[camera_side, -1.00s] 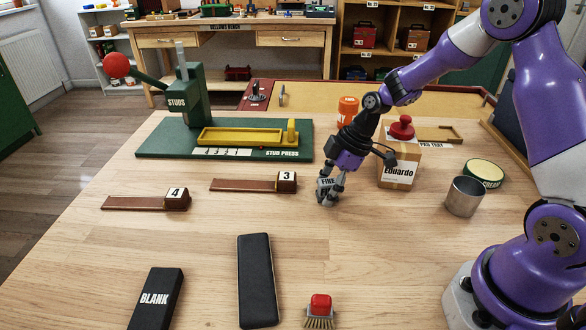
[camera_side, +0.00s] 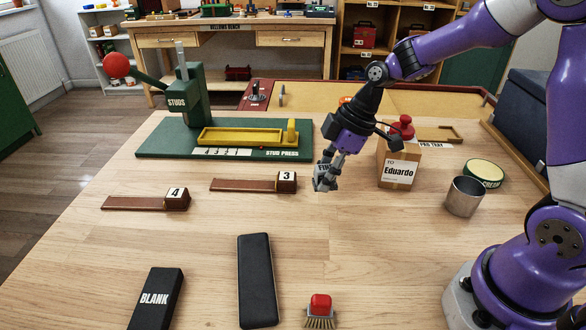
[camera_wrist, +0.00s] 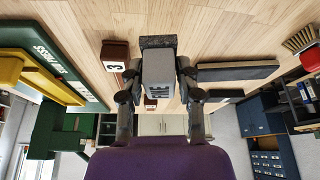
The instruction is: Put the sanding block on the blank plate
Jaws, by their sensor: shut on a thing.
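The sanding block is a small grey block (camera_side: 322,178) with dark lettering on its face, partly hidden by the fingers. My gripper (camera_side: 332,176) is shut on it and holds it a little above the table, right of the number 3 piece. In the wrist view the block (camera_wrist: 158,62) sits between my two fingers (camera_wrist: 158,88), with a dark rough layer on its far end. The blank plate (camera_side: 155,298) is a black slab marked BLANK, lying at the front left of the table, well away from my gripper.
A plain black pad (camera_side: 257,280) lies right of the blank plate, with a red-topped brush (camera_side: 320,310) beyond it. Number blocks 3 (camera_side: 286,181) and 4 (camera_side: 176,198) have brown strips. The stud press (camera_side: 150,152), carton (camera_side: 398,172) and metal cup (camera_side: 464,197) stand further back.

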